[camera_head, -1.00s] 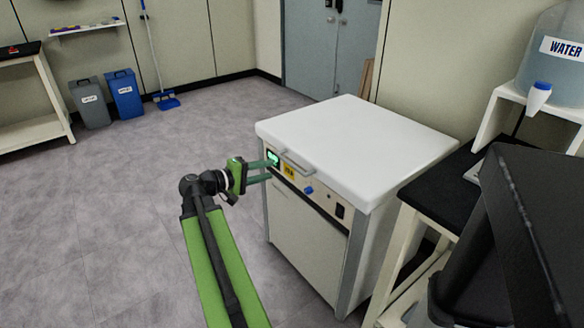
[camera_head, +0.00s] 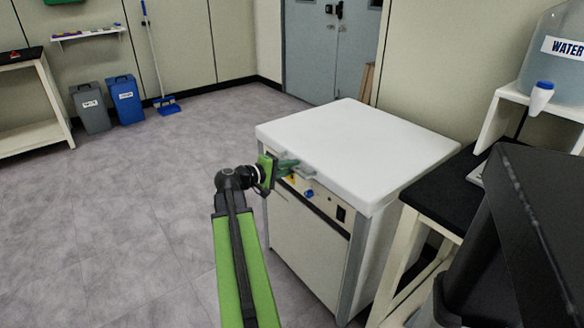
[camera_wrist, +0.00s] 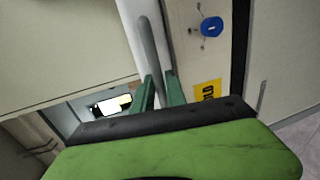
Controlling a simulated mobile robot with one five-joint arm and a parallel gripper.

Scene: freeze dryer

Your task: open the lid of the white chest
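The white chest (camera_head: 300,225) stands at centre right in the head view, its flat white lid (camera_head: 360,140) down. A grey bar handle (camera_head: 306,174) sits on the lid's front edge; it also shows in the wrist view as a grey bar (camera_wrist: 148,45). My gripper (camera_head: 291,166) is at this handle, its green fingers close together. In the wrist view the fingers (camera_wrist: 161,82) stand on either side of the bar's near end, with a narrow gap between them, and look closed on it. The exact contact is partly hidden.
The chest's front panel has a blue knob (camera_wrist: 211,27) and a yellow label (camera_wrist: 207,91). A black-topped table (camera_head: 440,195) stands close at the chest's right, with a dark bin (camera_head: 520,230) in front. Open floor (camera_head: 120,220) lies to the left.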

